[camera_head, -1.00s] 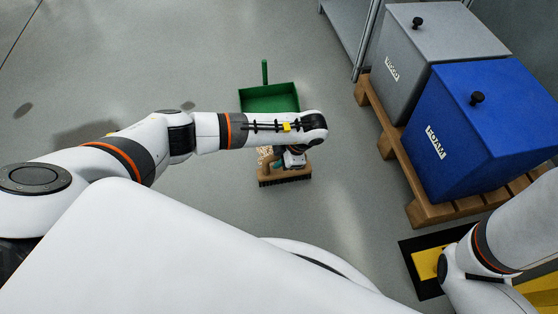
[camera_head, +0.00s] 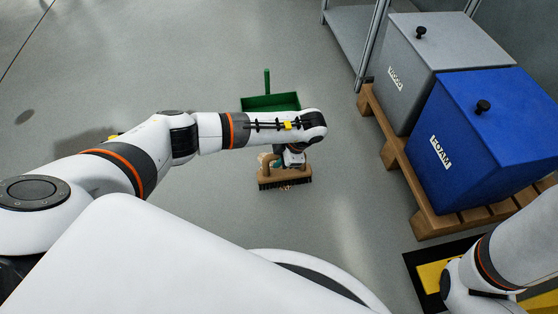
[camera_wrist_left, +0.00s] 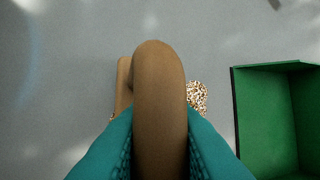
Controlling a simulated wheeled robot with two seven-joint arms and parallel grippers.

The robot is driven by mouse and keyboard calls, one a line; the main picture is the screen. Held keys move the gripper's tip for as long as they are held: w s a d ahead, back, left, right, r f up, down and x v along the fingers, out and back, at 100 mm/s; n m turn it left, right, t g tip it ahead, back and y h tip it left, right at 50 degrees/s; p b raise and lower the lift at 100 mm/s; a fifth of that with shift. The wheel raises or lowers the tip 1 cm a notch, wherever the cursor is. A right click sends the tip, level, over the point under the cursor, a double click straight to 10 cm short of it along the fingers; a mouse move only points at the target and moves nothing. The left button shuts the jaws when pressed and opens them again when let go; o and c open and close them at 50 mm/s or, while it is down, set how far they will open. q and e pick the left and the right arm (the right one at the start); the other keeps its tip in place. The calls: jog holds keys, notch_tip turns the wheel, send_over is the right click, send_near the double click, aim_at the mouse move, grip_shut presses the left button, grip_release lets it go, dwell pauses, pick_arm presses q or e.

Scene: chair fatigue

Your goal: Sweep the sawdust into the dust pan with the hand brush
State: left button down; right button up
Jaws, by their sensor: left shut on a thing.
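My left gripper (camera_wrist_left: 160,150), with teal fingers, is shut on the brown handle of the hand brush (camera_wrist_left: 160,85). In the head view the brush (camera_head: 286,181) has its dark bristles down at the floor, below my left forearm, which hides part of it. The green dust pan (camera_head: 270,102) lies beyond the forearm, its near part covered. It also shows at the right of the left wrist view (camera_wrist_left: 265,115), apart from the brush. Speckled sawdust (camera_wrist_left: 198,97) lies on the floor beside the brush on the pan side, partly hidden. A few specks show by the bristles in the head view.
A blue foam bin (camera_head: 480,150) and a grey bin (camera_head: 420,65) stand on a wooden pallet (camera_head: 428,215) at the right. A black and yellow mat (camera_head: 432,270) lies near my right arm.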

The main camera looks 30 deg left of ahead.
pick_arm(q)
jog(key=shift+w+a+r+t+y, duration=0.2)
jog(key=shift+w+a+t+y, duration=0.1)
jog(key=shift+t+y, duration=0.1)
jog(key=w+a, duration=0.1)
jog(key=w+b, duration=0.1)
jog(key=w+a+b, duration=0.1)
jog(key=shift+w+a+f, duration=0.3)
dwell(0.6)
jog(key=shift+w+b, duration=0.1)
jog(key=shift+b, duration=0.25)
jog(key=shift+w+a+b, duration=0.5)
jog(key=shift+w+a, duration=0.1)
jog(key=shift+w, duration=0.15)
jog(key=shift+w, duration=0.1)
